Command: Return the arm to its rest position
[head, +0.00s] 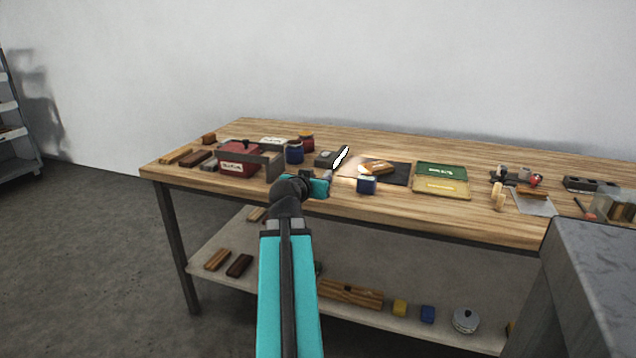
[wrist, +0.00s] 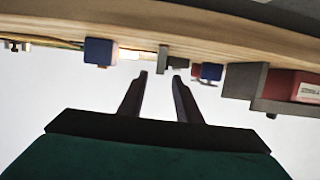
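My arm (head: 288,290), teal and black, reaches forward from the bottom of the head view to the front edge of the wooden workbench (head: 420,218). My gripper (head: 340,158) is at its far end, over the bench top, with one finger brightly lit. In the wrist view my gripper (wrist: 160,76) shows two dark fingers apart with nothing between them. That view is upside down, with the bench edge across the top. A blue block (wrist: 100,51) appears beyond the fingers, to their left, apart from them.
A lower shelf (head: 225,248) holds several items. A grey surface (head: 598,270) stands at right.

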